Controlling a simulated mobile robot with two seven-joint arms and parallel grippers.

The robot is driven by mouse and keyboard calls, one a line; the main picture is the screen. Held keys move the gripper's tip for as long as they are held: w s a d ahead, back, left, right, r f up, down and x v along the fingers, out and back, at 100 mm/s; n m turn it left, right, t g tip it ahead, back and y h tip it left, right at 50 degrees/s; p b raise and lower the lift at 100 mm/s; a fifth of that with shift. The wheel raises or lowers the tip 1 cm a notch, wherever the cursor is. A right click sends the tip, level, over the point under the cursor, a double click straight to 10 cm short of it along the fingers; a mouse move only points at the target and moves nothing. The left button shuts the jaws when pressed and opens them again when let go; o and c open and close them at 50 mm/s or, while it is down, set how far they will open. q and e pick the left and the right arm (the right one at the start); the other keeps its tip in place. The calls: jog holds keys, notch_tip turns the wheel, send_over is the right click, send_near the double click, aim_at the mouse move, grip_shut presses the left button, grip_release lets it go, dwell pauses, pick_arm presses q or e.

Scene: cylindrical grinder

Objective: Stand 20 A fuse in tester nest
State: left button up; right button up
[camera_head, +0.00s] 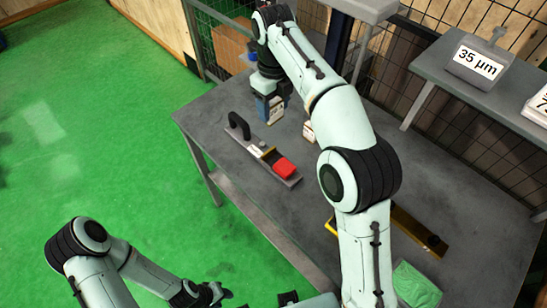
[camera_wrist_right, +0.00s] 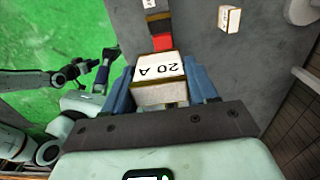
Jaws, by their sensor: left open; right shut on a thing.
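The 20 A fuse (camera_wrist_right: 160,72), a white block with a brown edge and a "20 A" label, is between the blue fingers of my right gripper (camera_wrist_right: 163,82). In the head view my right gripper (camera_head: 270,106) is shut on it over the far left part of the table. The tester (camera_head: 262,152), a dark bar with a black handle and a red block (camera_head: 285,168), lies nearer. The red block also shows just beyond the fuse in the wrist view (camera_wrist_right: 162,42). I cannot tell which part is the nest. My left gripper (camera_head: 222,293) is open and empty at the bottom edge.
Another white block (camera_head: 308,132) stands on the grey table (camera_head: 235,180), right of the held fuse, partly behind my right arm. A yellow and dark fixture (camera_head: 420,230) and a green item (camera_head: 413,284) lie at right. A raised shelf (camera_head: 440,68) carries a "35 µm" sign.

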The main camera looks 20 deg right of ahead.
pick_arm(q)
jog(key=s+f+b, duration=0.3)
jog(key=f+b, duration=0.1)
jog(key=f, duration=0.2)
jog(key=shift+s+b, duration=0.2)
jog(key=shift+b, duration=0.1)
pick_arm(e)
jog(key=shift+f, duration=9.7)
jog(key=shift+f, duration=0.15)
jog(key=o, duration=1.1)
pick_arm(q)
jog(key=r+p, duration=0.1)
jog(key=w+r+p, duration=0.1)
jog(key=r, duration=0.1)
jog(key=shift+w+p, duration=0.2)
jog(key=shift+p, duration=0.1)
pick_arm(e)
notch_tip(320, 180, up, 12)
jog(key=shift+r, duration=0.2)
